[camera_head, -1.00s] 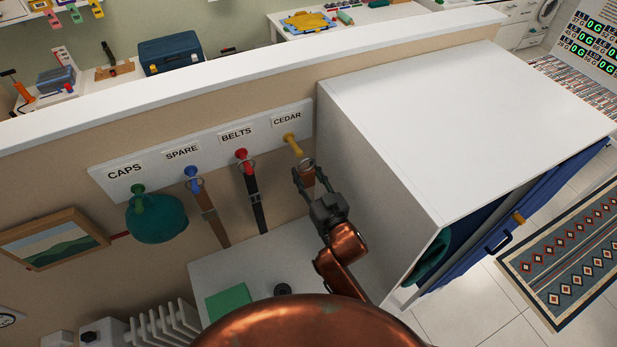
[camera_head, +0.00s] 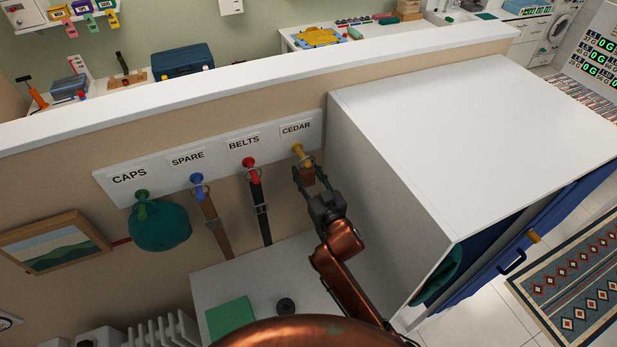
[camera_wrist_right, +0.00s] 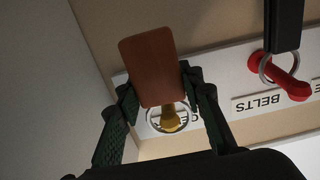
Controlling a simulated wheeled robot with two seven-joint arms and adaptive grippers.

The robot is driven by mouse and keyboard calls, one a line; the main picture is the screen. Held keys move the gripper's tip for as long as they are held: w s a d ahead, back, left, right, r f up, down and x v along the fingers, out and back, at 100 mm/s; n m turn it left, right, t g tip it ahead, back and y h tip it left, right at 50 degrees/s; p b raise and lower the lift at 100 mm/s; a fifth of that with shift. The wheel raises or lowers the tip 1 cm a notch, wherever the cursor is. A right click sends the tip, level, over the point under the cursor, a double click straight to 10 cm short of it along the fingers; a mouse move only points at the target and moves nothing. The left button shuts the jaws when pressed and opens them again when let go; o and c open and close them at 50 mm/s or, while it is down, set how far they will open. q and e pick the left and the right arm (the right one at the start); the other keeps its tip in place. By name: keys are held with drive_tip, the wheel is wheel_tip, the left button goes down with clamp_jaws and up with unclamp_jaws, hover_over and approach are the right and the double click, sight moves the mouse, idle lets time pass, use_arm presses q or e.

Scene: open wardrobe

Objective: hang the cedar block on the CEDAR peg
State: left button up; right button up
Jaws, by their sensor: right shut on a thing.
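My right gripper (camera_head: 310,180) is shut on the cedar block (camera_head: 308,176), a small reddish-brown block with a metal ring (camera_head: 308,161) at its top. The block also shows between the fingers in the right wrist view (camera_wrist_right: 148,62). The yellow CEDAR peg (camera_head: 298,149) is at the right end of the white peg board (camera_head: 222,163). In the head view the ring overlaps the peg's tip. In the right wrist view the yellow peg (camera_wrist_right: 169,117) appears within the ring's outline; I cannot tell whether the ring is around it. My left gripper is not in view.
A belt with a ring hangs from the red BELTS peg (camera_head: 250,163), and a brown strap from the blue SPARE peg (camera_head: 197,180). A teal cap (camera_head: 160,228) hangs at CAPS. The white wardrobe (camera_head: 470,130) stands close on the right. A white surface (camera_head: 260,275) lies below.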

drive_tip(key=shift+b+x, duration=0.5)
drive_tip(key=shift+x, duration=0.5)
drive_tip(key=shift+w+a+f, duration=0.25)
drive_tip(key=shift+w+f, duration=0.3)
drive_tip(key=shift+w, duration=0.05)
drive_tip(key=o, duration=1.2)
drive_tip(key=shift+f, duration=0.1)
drive_tip(key=v, duration=1.2)
